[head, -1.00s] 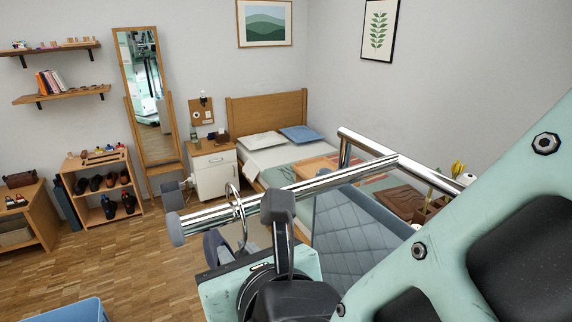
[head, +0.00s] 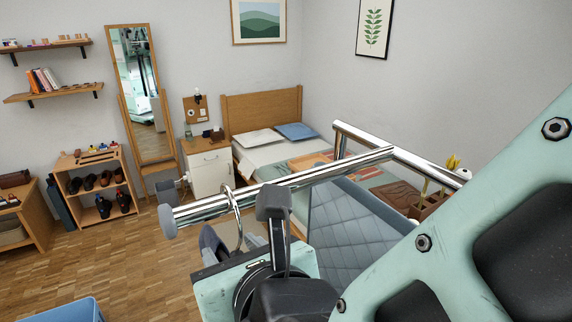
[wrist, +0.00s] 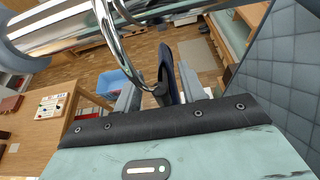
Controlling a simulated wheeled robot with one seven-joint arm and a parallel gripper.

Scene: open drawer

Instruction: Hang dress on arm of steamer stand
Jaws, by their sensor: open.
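The steamer stand's chrome arm (head: 290,186) runs across the middle of the head view, with a grey end cap (head: 167,222) at its left end. A metal hanger hook (head: 238,212) loops over this arm. It also shows in the wrist view (wrist: 113,50), coming down between the fingers. My gripper (wrist: 158,78) is open just below the arm, with a finger on each side of a dark blue piece (wrist: 167,68) under the hook. I cannot tell whether that piece is hanger or dress. The rest of the dress is hidden or out of view.
A quilted blue-grey panel (head: 345,230) stands close to the right of my gripper. The bed (head: 262,150) and white nightstand (head: 208,172) are behind. A shoe rack (head: 98,190) and a blue bin (head: 62,311) are at left. The wooden floor between is clear.

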